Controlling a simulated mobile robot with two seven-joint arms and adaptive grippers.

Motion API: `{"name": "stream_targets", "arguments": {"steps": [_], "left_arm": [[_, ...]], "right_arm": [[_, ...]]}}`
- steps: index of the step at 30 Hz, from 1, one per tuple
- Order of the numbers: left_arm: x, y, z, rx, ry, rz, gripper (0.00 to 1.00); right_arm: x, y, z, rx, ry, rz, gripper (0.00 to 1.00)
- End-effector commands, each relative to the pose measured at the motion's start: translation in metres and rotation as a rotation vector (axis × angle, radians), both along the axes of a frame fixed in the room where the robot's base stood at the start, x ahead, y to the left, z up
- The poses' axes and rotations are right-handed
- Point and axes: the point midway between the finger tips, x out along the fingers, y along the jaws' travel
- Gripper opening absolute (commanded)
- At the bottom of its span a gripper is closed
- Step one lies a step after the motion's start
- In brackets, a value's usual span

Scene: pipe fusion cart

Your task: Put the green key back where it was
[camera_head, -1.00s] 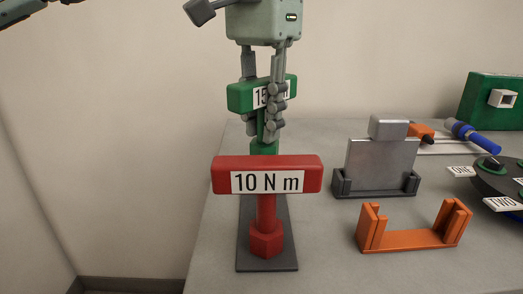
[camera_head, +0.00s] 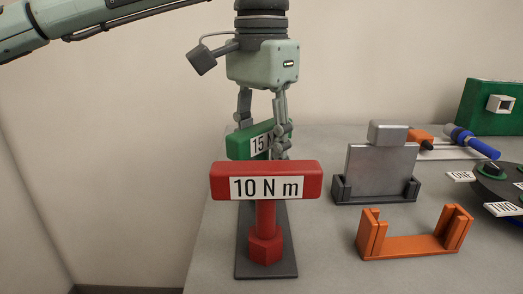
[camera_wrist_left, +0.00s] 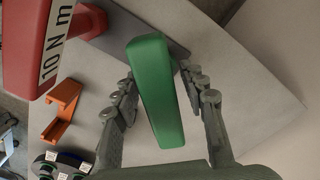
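The green key, labelled 15 N m (camera_head: 243,143), stands behind the red 10 N m key (camera_head: 266,181) in the head view; its shaft is hidden by the red handle. My left gripper (camera_head: 263,140) points down over the green key from above, with its fingers on either side of the green handle. In the left wrist view the green handle (camera_wrist_left: 158,95) lies between the fingers, with narrow gaps beside it, so the gripper looks open. The dark base plate (camera_head: 284,262) lies beneath the keys; whether the green key is seated in it is hidden. My right gripper is not in view.
The red key stands upright close in front of the green one. To the right are a grey plate in a holder (camera_head: 379,172), an orange bracket (camera_head: 411,246) and a dark dial (camera_head: 500,182). A green box (camera_head: 490,108) stands at the back right. Wall lies behind.

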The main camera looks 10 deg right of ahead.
Motion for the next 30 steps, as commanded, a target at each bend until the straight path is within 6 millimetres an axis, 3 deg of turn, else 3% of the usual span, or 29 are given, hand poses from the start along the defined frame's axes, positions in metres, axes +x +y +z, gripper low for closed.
{"name": "stream_targets", "arguments": {"steps": [10,24,30], "left_arm": [[0.001,0.0,0.01,-0.001,-0.003,0.002,0.42],[0.0,0.0,0.104,0.001,-0.001,0.0,0.42],[0.0,0.0,0.122,0.001,0.001,0.0,0.42]], "right_arm": [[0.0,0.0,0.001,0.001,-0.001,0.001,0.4],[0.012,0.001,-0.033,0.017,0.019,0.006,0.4],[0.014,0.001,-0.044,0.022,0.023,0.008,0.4]]}}
